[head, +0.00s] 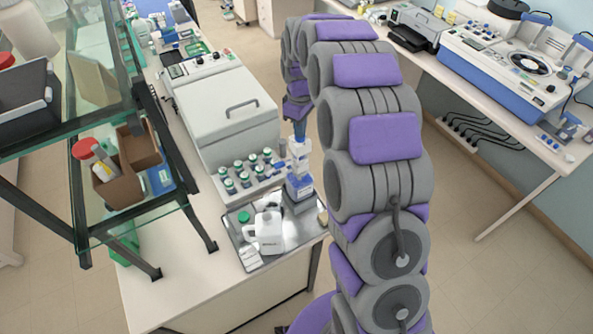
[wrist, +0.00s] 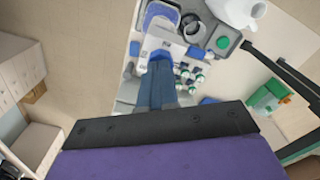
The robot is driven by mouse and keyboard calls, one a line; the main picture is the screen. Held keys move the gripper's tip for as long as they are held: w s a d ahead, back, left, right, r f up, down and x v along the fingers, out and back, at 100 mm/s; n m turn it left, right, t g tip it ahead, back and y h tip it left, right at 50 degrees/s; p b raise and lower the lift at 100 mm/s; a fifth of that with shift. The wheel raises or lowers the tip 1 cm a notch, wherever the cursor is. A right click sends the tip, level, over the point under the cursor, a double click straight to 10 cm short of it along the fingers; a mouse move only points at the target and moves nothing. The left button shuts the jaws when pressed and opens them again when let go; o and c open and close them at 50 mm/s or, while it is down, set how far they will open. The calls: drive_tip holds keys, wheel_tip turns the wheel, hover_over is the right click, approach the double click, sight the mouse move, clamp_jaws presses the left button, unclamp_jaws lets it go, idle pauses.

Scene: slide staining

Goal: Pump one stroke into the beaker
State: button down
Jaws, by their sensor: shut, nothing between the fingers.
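A white and blue pump dispenser (head: 299,168) stands upright at the right edge of the bench, by the metal tray (head: 255,263). In the wrist view its white top (wrist: 168,42) lies just beyond my fingertips. My gripper (head: 299,133) points down above the dispenser, with its blue fingers together and nothing held. The fingers also show in the wrist view (wrist: 160,68); I cannot tell whether they touch the pump top. A small round grey vessel (wrist: 193,28), possibly the beaker, sits beside the dispenser. I cannot make out the beaker clearly in the head view.
A white jug (head: 268,230) stands on the tray, with a green cap (head: 244,217) nearby. A rack of several green-capped bottles (head: 246,178) is behind the tray. A large grey machine (head: 225,110) stands farther back. A glass shelf (head: 130,215) is at the left.

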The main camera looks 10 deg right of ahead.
drive_tip(key=shift+s, duration=0.1)
idle(0.3)
drive_tip(key=shift+r+p, duration=0.35)
drive_tip(key=shift+r, duration=1.2)
wheel_tip(320, 180, up, 5)
drive_tip(key=shift+r+p, duration=0.1)
drive_tip(key=shift+p, duration=0.5)
drive_tip(key=s+f+m+b, duration=0.3)
drive_tip(key=s+f+b, duration=0.3)
drive_tip(key=s, duration=0.8)
drive_tip(key=s+f+m+g+b, duration=0.1)
drive_tip(key=s+f+m+b, duration=0.2)
drive_tip(key=s, duration=1.1)
drive_tip(key=s+f+m+b, duration=0.3)
drive_tip(key=s+f+b, duration=0.6)
drive_tip(key=s, duration=0.5)
drive_tip(key=b, duration=0.2)
drive_tip(key=shift+m+g+b, duration=0.3)
drive_tip(key=shift+g, duration=0.1)
